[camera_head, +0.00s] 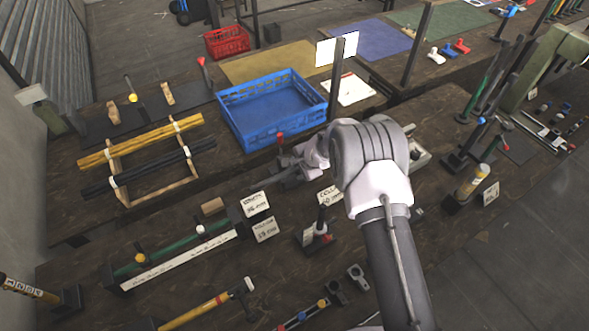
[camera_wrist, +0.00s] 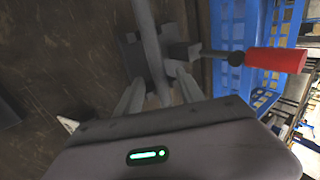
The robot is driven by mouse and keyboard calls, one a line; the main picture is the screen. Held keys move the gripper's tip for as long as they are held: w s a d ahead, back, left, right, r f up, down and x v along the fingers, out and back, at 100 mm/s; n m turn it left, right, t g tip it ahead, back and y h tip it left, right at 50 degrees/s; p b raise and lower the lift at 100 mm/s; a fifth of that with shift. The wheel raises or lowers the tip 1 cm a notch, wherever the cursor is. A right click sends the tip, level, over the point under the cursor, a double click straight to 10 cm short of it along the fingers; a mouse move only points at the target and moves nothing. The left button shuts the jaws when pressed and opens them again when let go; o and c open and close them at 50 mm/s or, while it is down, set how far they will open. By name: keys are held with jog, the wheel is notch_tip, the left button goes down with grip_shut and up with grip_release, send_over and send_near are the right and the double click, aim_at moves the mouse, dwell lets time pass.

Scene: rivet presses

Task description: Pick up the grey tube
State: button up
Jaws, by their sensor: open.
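A grey tube (camera_wrist: 147,25) runs down from the top edge of the wrist view. It passes across a dark block or clamp base (camera_wrist: 130,50) with a red-handled lever (camera_wrist: 275,60) on its right. My gripper (camera_wrist: 158,88) is open, with one finger on each side of the tube's lower part. I cannot tell whether either finger touches it. In the head view my gripper (camera_head: 294,174) is low over the dark bench, left of my wrist. A thin grey length (camera_head: 272,181), probably the tube, shows beside it. My gripper and wrist hide much of that spot.
A blue crate (camera_head: 232,128) stands just behind my gripper; its wall also shows in the wrist view (camera_wrist: 228,30). White label cards (camera_head: 255,203) and a small wooden block (camera_head: 213,206) are in front. A rack with yellow and black rods (camera_head: 135,148) stands left.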

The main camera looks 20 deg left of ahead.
jog(key=shift+w, duration=0.15)
jog(key=shift+s, duration=0.25)
jog(key=c, duration=0.4)
grip_shut()
